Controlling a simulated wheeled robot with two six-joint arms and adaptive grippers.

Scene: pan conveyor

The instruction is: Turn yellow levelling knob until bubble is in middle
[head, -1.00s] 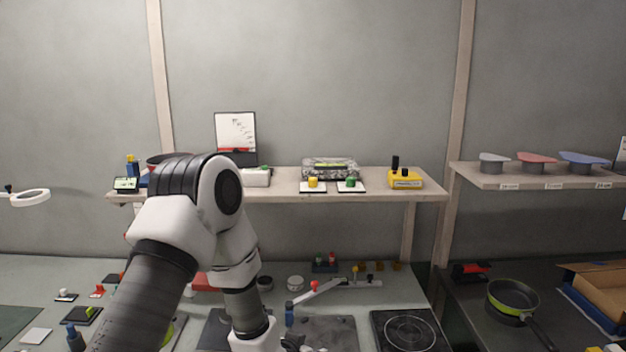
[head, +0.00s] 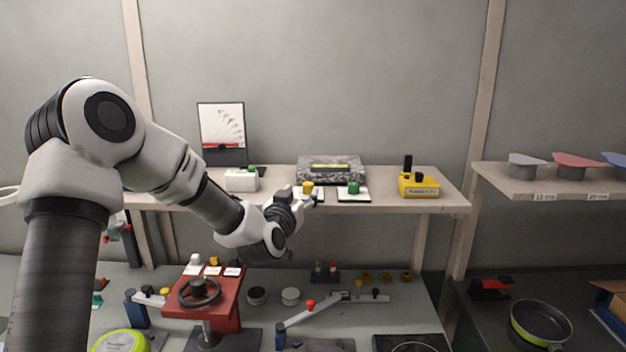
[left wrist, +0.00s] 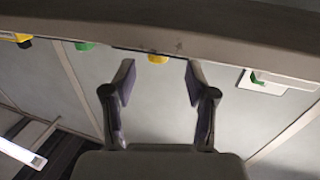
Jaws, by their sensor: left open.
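The yellow levelling knob (head: 308,187) stands on a small white plate at the front of the shelf, partly behind my left gripper. A green knob (head: 353,187) stands on its own plate to the right. Behind them is a grey speckled block (head: 331,176) with a yellow-green level vial (head: 331,167); the bubble is too small to make out. My left gripper (head: 310,198) is open and empty at the shelf's front edge. In the left wrist view, the yellow knob (left wrist: 158,59) shows beyond and between the fingertips (left wrist: 160,80), apart from both. My right gripper is out of view.
The shelf (head: 400,201) edge runs close by my left gripper. On it are a white box (head: 242,180), a dial panel (head: 222,130) and a yellow box (head: 418,187). Below, the bench holds a red handwheel unit (head: 212,312) and a linkage (head: 330,303).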

